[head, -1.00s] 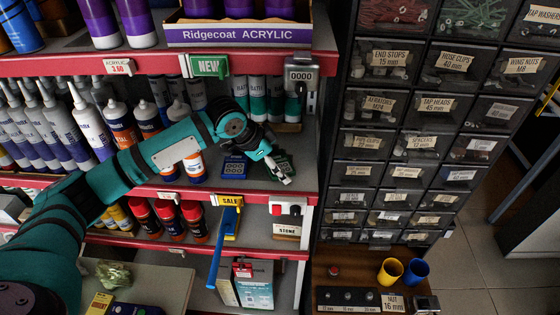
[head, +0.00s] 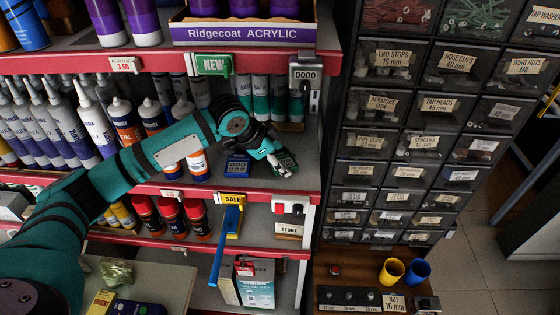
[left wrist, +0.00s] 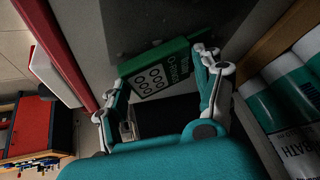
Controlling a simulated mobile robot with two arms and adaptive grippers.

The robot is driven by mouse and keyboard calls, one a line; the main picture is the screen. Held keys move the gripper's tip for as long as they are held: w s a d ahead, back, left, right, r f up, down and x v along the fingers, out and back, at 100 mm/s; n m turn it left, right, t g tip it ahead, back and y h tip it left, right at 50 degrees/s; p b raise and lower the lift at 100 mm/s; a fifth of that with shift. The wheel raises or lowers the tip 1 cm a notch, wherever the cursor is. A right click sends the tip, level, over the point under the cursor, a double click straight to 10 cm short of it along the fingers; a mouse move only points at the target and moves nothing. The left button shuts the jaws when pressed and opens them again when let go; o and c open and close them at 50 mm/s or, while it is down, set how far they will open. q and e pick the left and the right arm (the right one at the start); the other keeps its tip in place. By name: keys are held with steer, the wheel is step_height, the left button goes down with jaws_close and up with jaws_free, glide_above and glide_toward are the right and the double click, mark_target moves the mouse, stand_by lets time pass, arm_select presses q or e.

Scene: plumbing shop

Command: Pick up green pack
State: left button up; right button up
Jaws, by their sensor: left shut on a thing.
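The green pack (head: 285,161) is a small dark green box with rings printed on its face. It is at the right end of the middle shelf. My left gripper (head: 272,158) is shut on it. In the left wrist view the green pack (left wrist: 155,72) lies between the two fingertips, tilted, with its ringed face and side lettering showing. I cannot tell whether it is clear of the shelf. My right gripper is in neither view.
A blue pack (head: 237,166) stands just left of the green pack. White and green tubes (head: 277,100) stand behind the gripper. A shelf upright (head: 312,150) is close on the right, beside a cabinet of small drawers (head: 390,140).

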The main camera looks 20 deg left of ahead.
arm_select(q)
steer(key=shift+a+b, duration=0.1)
steer(key=shift+b, duration=0.25)
step_height(320, 180, up, 2)
steer(key=shift+w+r+b, duration=0.1)
steer(key=shift+r+b, duration=0.05)
steer(key=shift+b, duration=0.5)
steer(key=shift+s+r+b, duration=0.15)
steer(key=shift+s+b, duration=0.15)
steer(key=shift+s, duration=0.25)
steer(key=shift+s+d+r+b, duration=0.35)
steer(key=shift+s+d+b, duration=0.45)
steer(key=shift+s, duration=1.55)
steer(key=shift+s+d+r+b, duration=0.45)
steer(key=shift+s+d, duration=0.5)
steer(key=shift+s, duration=1.45)
steer(key=shift+s+d+r+b, duration=0.25)
steer(key=shift+s+d+b, duration=0.6)
steer(key=shift+s, duration=1.5)
